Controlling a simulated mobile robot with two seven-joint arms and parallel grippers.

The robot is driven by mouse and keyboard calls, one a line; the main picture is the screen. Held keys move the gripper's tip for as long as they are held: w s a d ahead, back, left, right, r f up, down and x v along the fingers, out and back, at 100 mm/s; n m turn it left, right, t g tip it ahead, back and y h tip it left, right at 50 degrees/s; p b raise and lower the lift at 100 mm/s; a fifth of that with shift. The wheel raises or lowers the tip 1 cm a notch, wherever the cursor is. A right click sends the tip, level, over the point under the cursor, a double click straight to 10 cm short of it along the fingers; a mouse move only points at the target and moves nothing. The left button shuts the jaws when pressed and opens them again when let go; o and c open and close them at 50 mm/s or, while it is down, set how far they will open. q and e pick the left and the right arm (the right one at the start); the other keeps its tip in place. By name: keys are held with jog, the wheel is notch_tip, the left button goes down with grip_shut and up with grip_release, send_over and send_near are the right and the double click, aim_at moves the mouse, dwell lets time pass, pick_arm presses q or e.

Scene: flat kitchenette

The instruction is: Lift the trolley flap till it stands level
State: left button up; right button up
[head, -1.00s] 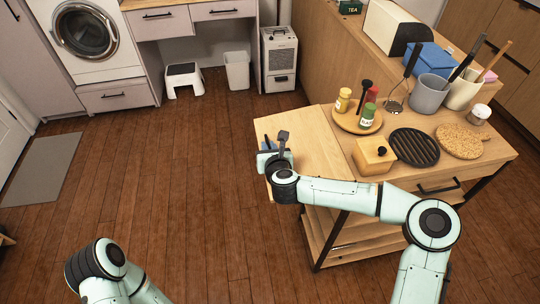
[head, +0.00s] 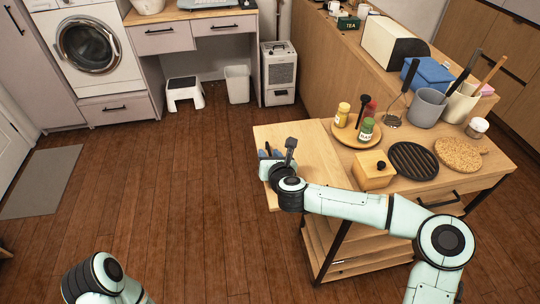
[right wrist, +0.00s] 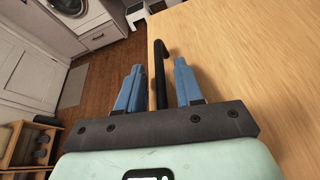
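The trolley flap (head: 310,150) is a pale wood board on the left side of the trolley top (head: 385,130). It looks about level with the top. Its surface also fills the right of the right wrist view (right wrist: 240,60). A black bar handle (right wrist: 159,75) runs along the flap's outer edge. My right gripper (head: 268,154) is at that outer edge. In the right wrist view, its blue fingers (right wrist: 157,82) stand apart on either side of the handle, with gaps visible. My left gripper is out of view; only part of the left arm shows.
The trolley top carries a wooden box (head: 374,170), a round black grill (head: 414,160), a cork board (head: 459,147) and a plate with jars (head: 350,138). The floor (head: 170,200) left of the trolley is clear. A stool (head: 185,93) and bin (head: 237,84) stand at the back.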

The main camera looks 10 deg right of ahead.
jog(key=shift+s, duration=0.1)
jog(key=shift+s+d+r, duration=0.1)
jog(key=shift+s+r, duration=0.15)
jog(key=shift+s, duration=0.05)
jog(key=v, duration=1.1)
jog(key=shift+s, duration=0.1)
jog(key=shift+s+r+p, duration=0.2)
jog(key=shift+s+p, duration=0.1)
jog(key=shift+s, duration=0.35)
